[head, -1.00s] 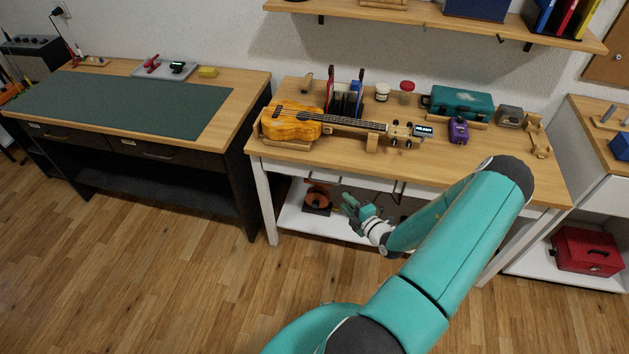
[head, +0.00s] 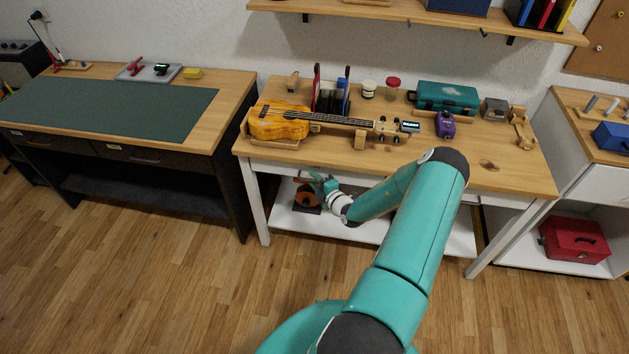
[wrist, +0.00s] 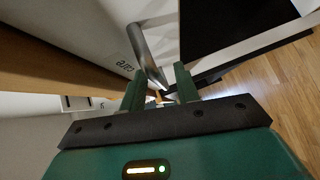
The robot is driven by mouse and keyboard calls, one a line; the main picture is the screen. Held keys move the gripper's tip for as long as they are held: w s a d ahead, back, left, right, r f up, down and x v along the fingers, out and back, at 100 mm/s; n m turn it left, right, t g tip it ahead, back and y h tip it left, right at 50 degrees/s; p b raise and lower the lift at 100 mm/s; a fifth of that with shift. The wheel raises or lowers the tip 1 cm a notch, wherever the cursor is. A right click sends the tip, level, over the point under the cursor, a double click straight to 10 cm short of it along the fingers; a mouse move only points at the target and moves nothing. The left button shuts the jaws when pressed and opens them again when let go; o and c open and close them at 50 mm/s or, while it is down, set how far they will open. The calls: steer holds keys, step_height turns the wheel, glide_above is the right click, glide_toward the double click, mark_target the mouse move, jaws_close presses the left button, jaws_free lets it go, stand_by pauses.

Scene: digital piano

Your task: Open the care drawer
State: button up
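The care drawer (wrist: 112,45) shows in the wrist view as a white front with the word "care" on it. Its metal bar handle (wrist: 148,52) slants down toward the space between my fingertips. My gripper (wrist: 160,84) is open, with one finger on each side of the handle's near end; I cannot tell whether they touch it. In the head view my gripper (head: 322,184) is low at the front of the wooden workbench (head: 350,166), below its top edge. The drawer looks shut. In the head view its handle is hard to make out.
A ukulele (head: 281,122) lies on the workbench, with a teal case (head: 446,97) and a purple pedal (head: 445,125) to its right. An orange-brown round item (head: 306,196) sits on the lower shelf beside my gripper. The floor (head: 180,285) in front is clear.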

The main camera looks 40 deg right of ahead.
steer(key=shift+w, duration=0.3)
jaws_close()
steer(key=shift+a, duration=0.1)
steer(key=s+a, duration=1.5)
steer(key=a, duration=0.4)
